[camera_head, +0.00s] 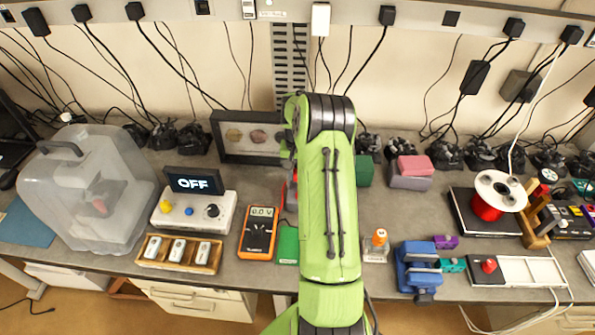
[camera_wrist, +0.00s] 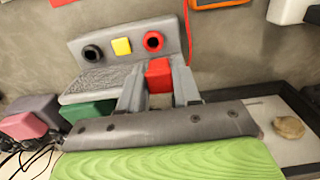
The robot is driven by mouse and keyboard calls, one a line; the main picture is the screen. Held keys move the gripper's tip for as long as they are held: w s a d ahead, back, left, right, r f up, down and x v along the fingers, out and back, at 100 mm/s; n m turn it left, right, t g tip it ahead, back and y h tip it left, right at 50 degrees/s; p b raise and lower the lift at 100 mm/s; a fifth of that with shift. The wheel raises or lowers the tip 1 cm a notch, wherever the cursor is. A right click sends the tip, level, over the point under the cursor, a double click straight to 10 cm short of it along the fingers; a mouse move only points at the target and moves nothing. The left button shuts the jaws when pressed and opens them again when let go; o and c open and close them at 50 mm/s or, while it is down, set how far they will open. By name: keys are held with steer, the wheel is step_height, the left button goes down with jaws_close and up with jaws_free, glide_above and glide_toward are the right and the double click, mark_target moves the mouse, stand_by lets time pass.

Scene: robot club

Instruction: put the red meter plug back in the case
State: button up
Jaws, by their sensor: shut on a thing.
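The grey case (camera_wrist: 80,88) lies on the bench in the wrist view. Its upright panel has a black ring, a yellow square and a red ring (camera_wrist: 153,41). My gripper (camera_wrist: 158,82) is shut on the red meter plug (camera_wrist: 158,72), held between its fingertips close in front of the panel, below the red ring. I cannot tell whether the plug touches the case. A red lead (camera_wrist: 187,30) runs upward beside the panel toward the orange meter (camera_wrist: 215,3). The meter also shows in the head view (camera_head: 260,232). There my arm hides the gripper and case.
In the head view, a white OFF unit (camera_head: 194,213) and wooden tray (camera_head: 180,263) stand left of the meter; a blue vise (camera_head: 418,268) stands right.

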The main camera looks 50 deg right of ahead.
steer(key=shift+s+f, duration=0.15)
steer(key=shift+s, duration=0.3)
steer(key=shift+s+f+b, duration=0.5)
steer(key=shift+b, duration=0.1)
steer(key=f, duration=0.1)
steer(key=w+f+b, duration=0.1)
steer(key=shift+f, duration=0.4)
steer(key=shift+s+f+b, duration=0.25)
steer(key=shift+f+b, duration=0.1)
steer(key=shift+b, duration=0.15)
steer(key=shift+w, duration=0.1)
steer(key=shift+f+b, duration=0.9)
steer(key=shift+b, duration=0.3)
stand_by(0.6)
